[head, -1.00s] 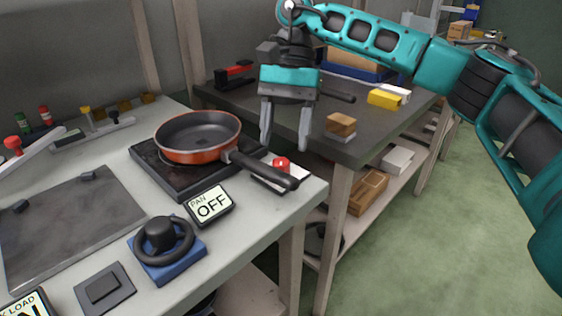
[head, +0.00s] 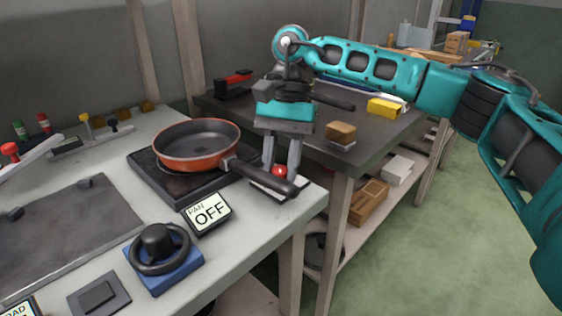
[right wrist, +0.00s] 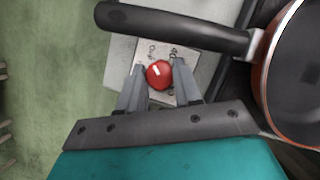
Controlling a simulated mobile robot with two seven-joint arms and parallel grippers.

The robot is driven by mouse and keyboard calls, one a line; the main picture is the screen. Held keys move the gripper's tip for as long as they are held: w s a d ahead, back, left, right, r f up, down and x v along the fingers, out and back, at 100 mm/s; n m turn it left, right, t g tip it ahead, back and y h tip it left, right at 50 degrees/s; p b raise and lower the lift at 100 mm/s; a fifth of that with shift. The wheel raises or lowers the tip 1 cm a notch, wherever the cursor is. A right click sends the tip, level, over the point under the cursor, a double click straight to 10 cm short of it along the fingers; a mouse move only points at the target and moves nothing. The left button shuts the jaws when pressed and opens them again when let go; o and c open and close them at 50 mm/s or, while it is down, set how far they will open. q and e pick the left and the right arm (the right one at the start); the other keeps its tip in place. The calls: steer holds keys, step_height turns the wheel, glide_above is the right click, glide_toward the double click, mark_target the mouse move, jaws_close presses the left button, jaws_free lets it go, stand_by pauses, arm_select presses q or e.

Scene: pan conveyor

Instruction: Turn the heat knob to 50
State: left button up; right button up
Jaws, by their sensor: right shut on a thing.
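The red heat knob (head: 279,172) stands on a pale plate at the right edge of the white counter, close to the pan handle. In the right wrist view the red knob (right wrist: 159,74) has a white mark, and dark, hard-to-read lettering is on the plate (right wrist: 152,50). My right gripper (head: 281,168) points down with one finger on each side of the knob, shut on it. The display by the pan (head: 207,213) reads "PAN OFF". My left gripper is out of view.
An orange pan (head: 196,147) sits on a black hob (head: 178,188); its dark handle (head: 258,177) runs close beside my right fingers. A blue-based black dial (head: 163,258) is nearer the front. A dark table (head: 330,115) with blocks stands behind.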

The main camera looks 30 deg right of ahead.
steer(key=c, duration=0.4)
steer(key=shift+m, duration=0.3)
steer(key=m+t, duration=0.1)
steer(key=m, duration=0.1)
steer(key=m+y, duration=0.1)
steer(key=m, duration=0.1)
steer(key=shift+s+d+m+t+p, duration=0.1)
steer(key=shift+m+t+p, duration=0.2)
steer(key=shift+t+p, duration=0.1)
steer(key=m+t, duration=0.2)
steer(key=m, duration=0.3)
steer(key=shift+s, duration=0.1)
steer(key=m+t, duration=0.1)
steer(key=m, duration=0.2)
steer(key=m+t, duration=0.1)
steer(key=m, duration=0.1)
steer(key=shift+s+m+h+b, duration=0.1)
steer(key=shift+m+h+b, duration=0.2)
steer(key=shift+m, duration=0.1)
steer(key=m+h, duration=0.1)
steer(key=m, duration=0.2)
steer(key=m+t, duration=0.1)
steer(key=m, duration=0.2)
steer(key=shift+s+t+h+b, duration=0.1)
steer(key=shift+t+h+b, duration=0.2)
steer(key=shift+h+b, duration=0.1)
